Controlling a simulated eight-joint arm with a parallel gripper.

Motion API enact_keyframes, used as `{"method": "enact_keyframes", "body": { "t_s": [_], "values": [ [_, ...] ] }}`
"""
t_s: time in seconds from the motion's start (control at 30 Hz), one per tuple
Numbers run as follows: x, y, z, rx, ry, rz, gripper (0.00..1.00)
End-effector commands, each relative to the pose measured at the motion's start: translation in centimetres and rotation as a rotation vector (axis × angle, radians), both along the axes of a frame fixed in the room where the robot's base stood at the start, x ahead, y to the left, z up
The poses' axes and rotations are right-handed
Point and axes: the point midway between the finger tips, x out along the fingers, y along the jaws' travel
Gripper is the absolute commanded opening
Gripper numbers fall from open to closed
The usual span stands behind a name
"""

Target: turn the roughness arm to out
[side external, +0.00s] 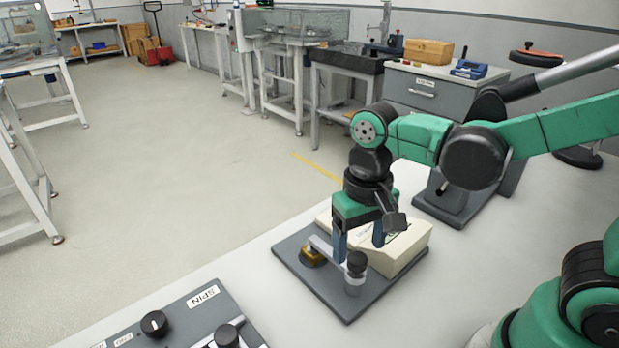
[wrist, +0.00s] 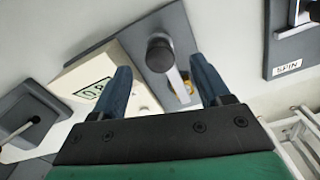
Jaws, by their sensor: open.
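The roughness arm is a light flat bar (side external: 328,249) with a black knob (side external: 356,262) at its near end and a brass piece (side external: 311,256) at the other. It sits on a dark grey plate (side external: 345,308) beside a cream box (side external: 405,252). My gripper (side external: 359,243) is open above the plate, its blue fingers pointing down. In the wrist view, the knob (wrist: 160,53) and bar (wrist: 177,84) show between the two fingers (wrist: 160,75). The fingers look empty; I cannot tell whether either touches the bar.
A grey panel labelled SPIN (side external: 185,315) with black knobs lies at the front left. A dark grey stand (side external: 450,200) is behind the plate at the right. The white tabletop (side external: 255,285) is bare between panel and plate. The cream box stands close to my gripper.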

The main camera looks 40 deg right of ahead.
Motion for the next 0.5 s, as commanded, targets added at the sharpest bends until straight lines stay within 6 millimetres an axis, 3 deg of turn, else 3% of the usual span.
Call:
{"method": "enact_keyframes", "body": {
  "t_s": [0.2, 0.5],
  "values": [
    [0.1, 0.0, -1.9, 0.001, -0.001, 0.000, 0.70],
    [0.0, 0.0, -2.4, 0.000, -0.002, 0.001, 0.70]
  ]
}}
